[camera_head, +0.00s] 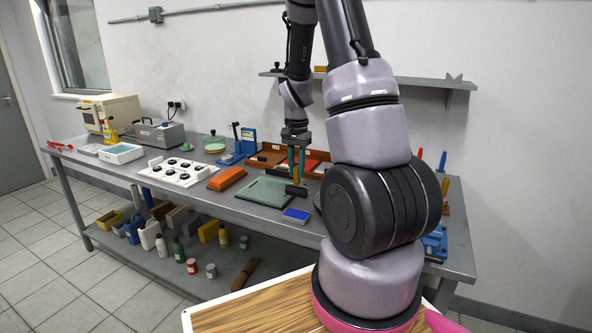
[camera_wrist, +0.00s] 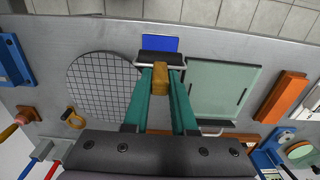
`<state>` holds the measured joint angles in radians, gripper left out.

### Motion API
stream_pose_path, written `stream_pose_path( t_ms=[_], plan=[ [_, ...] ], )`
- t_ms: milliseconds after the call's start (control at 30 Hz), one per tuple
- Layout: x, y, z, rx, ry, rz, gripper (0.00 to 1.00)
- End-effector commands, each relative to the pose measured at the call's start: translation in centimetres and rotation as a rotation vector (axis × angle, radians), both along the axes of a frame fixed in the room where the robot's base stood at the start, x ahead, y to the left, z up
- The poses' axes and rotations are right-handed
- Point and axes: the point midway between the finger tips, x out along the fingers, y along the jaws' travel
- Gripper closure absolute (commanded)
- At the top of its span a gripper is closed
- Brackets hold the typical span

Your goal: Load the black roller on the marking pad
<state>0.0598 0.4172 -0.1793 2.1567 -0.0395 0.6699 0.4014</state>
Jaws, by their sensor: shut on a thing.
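The black roller (camera_head: 296,190) has a wire frame and a brown handle (camera_wrist: 160,78). My gripper (camera_head: 297,170) is shut on this handle between its teal fingers, also seen in the wrist view (camera_wrist: 160,85). The handle stands up toward the wrist, with the roller (camera_wrist: 158,57) below and beyond the fingertips. The blue marking pad (camera_head: 296,215) lies near the bench's front edge. In the wrist view the pad (camera_wrist: 158,43) shows just beyond the roller, which hides its near edge. I cannot tell whether roller and pad touch.
A pale green plate (camera_head: 265,193) lies left of the roller in the head view. A round gridded disc (camera_wrist: 92,85) is on the other side. An orange box (camera_head: 226,178), a white panel with black knobs (camera_head: 178,173) and a blue stand (camera_head: 246,140) occupy the bench further left.

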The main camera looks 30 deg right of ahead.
Motion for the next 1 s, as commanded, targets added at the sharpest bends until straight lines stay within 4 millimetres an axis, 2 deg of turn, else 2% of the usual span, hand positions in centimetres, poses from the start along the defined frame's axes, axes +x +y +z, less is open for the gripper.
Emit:
stream_pose_path(
  t_ms=[600, 1000],
  plan=[
    [0.0, 0.0, -5.4, 0.000, 0.001, 0.001, 1.00],
    [0.0, 0.0, -5.9, 0.000, 0.000, 0.001, 1.00]
  ],
)
